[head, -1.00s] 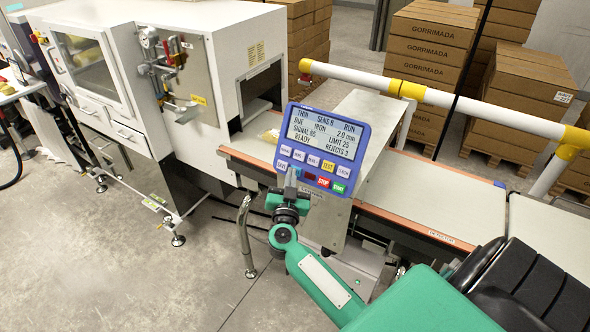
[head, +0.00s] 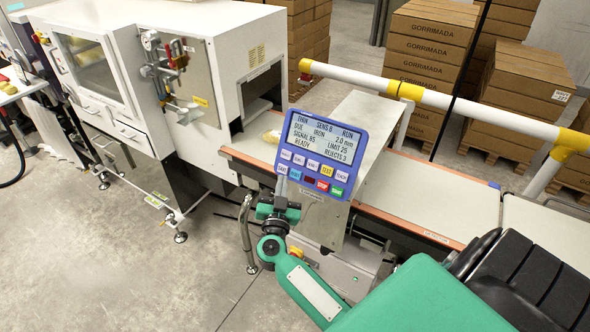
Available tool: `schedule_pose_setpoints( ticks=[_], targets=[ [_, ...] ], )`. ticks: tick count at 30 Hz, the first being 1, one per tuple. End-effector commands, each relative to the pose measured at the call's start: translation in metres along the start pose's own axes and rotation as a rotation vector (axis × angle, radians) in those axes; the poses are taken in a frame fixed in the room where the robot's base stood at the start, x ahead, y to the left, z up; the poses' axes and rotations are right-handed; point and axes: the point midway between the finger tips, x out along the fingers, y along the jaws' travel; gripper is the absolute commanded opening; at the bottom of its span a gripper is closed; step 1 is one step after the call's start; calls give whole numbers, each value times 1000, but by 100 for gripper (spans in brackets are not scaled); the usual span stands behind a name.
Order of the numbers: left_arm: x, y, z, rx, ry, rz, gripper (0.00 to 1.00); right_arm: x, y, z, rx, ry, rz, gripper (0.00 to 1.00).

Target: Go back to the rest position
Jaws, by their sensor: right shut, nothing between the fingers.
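My right gripper (head: 281,188) is shut and empty. Its narrow fingertips point up at the lower left edge of the blue control panel (head: 322,150), by the bottom row of buttons. I cannot tell whether they touch it. The green right arm comes in from the lower right. The panel's screen reads RUN, READY and REJECTS 3. My left gripper is out of view.
The conveyor belt (head: 420,204) runs behind the panel from a white cabinet (head: 180,60) to the right. A white and yellow rail (head: 350,77) crosses behind. Open floor (head: 90,260) lies left.

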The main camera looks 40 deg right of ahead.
Motion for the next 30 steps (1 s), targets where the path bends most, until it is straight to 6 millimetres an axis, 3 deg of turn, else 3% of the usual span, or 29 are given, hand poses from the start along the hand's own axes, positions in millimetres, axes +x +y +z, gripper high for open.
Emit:
schedule_pose_setpoints(
  ticks=[14, 30],
  targets=[
    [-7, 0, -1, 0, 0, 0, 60, -6, -5, -5, 1, 0, 0, 0],
    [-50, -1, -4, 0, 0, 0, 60, -40, -30, -33, 0, -2, 1, 0]
  ],
)
